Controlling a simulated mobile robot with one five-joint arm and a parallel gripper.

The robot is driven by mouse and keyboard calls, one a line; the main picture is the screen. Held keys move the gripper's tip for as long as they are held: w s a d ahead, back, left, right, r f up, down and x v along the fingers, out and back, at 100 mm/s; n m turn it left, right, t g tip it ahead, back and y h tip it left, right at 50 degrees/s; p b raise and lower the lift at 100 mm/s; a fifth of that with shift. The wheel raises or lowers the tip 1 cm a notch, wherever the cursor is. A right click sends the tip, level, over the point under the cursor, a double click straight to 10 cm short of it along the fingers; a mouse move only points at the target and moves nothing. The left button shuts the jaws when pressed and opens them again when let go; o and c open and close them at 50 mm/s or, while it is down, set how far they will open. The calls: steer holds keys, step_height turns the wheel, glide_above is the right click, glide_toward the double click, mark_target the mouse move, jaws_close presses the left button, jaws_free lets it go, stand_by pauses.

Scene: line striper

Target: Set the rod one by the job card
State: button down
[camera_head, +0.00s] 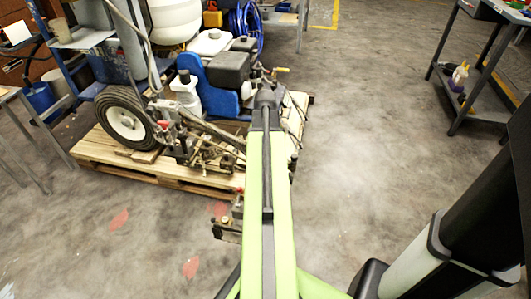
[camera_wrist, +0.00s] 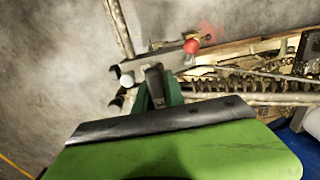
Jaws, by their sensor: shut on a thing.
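The line striper (camera_head: 205,75) stands on a wooden pallet, with a black tyre (camera_head: 125,118), blue body and white tank. My green arm reaches over its right part, and its far end hides some of the machine. In the wrist view, my gripper (camera_wrist: 156,84) is shut at a pale metal rod (camera_wrist: 158,60), beside a red knob (camera_wrist: 191,46) and a white round end (camera_wrist: 127,80). The exact grip is partly hidden by the green gripper body. A metal bracket with a small knob (camera_head: 226,228) shows left of my arm. I cannot read any job card.
The wooden pallet (camera_head: 185,178) edges the machine. A grey workbench (camera_head: 485,75) stands at the right and a table (camera_head: 12,95) at the left. A white sheet (camera_head: 18,33) shows at the far left. The concrete floor right of the pallet is clear.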

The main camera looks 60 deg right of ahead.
steer(key=c, duration=1.4)
jaws_free()
step_height(320, 180, up, 17)
steer(key=p, duration=1.7)
steer(key=shift+r+p, duration=0.2)
steer(key=shift+p, duration=0.15)
